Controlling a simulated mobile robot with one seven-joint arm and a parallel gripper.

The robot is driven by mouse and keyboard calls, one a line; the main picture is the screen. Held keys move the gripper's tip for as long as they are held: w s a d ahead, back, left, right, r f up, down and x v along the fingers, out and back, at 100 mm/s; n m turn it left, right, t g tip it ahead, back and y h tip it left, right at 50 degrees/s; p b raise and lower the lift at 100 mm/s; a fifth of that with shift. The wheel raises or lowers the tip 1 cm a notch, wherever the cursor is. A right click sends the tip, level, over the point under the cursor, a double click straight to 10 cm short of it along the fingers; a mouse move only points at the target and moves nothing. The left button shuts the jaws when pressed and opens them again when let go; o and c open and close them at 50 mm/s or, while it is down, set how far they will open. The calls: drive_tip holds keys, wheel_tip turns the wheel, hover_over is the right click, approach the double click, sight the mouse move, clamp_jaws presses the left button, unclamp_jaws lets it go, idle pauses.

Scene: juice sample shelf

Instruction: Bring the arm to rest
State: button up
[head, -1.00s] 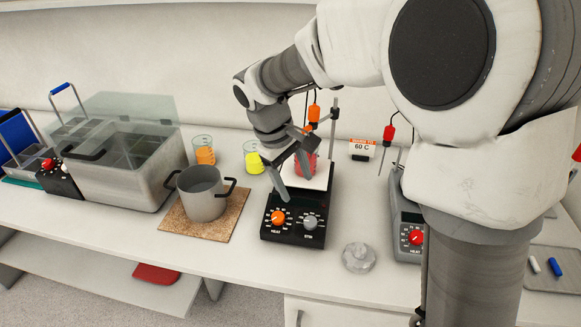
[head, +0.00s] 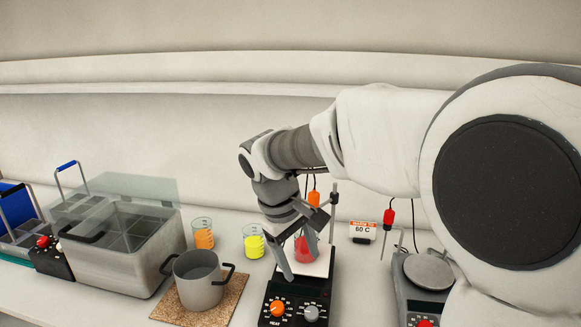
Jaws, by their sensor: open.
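My gripper (head: 300,262) is open. Its fingers point down over the hot plate (head: 291,306), with one finger to the left of a vessel of red liquid (head: 304,250) and the other in front of it. The red vessel stands on the pale top of the hot plate, partly hidden by the gripper. I cannot tell whether the fingers touch it. My arm reaches in from the right, bent at the wrist above the hot plate.
A grey pot (head: 198,281) stands on a cork mat (head: 233,301). Beakers of orange (head: 204,238) and yellow liquid (head: 254,246) stand behind it. A lidded metal bath (head: 110,262) is at left. A "60 C" sign (head: 362,230) and second hot plate (head: 425,272) are right.

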drive_tip(key=s+d+r+m+t+y, duration=0.1)
drive_tip(key=s+d+m, duration=0.3)
drive_tip(key=s, duration=0.5)
drive_tip(key=s+d+r+m+t+y, duration=0.1)
drive_tip(key=s+d+r+m+t, duration=0.1)
drive_tip(key=s+d, duration=0.6)
drive_tip(key=shift+s+d+r+m+t+y, duration=0.15)
drive_tip(key=shift+s+r+m+t+y, duration=0.35)
drive_tip(key=shift+s+m, duration=0.4)
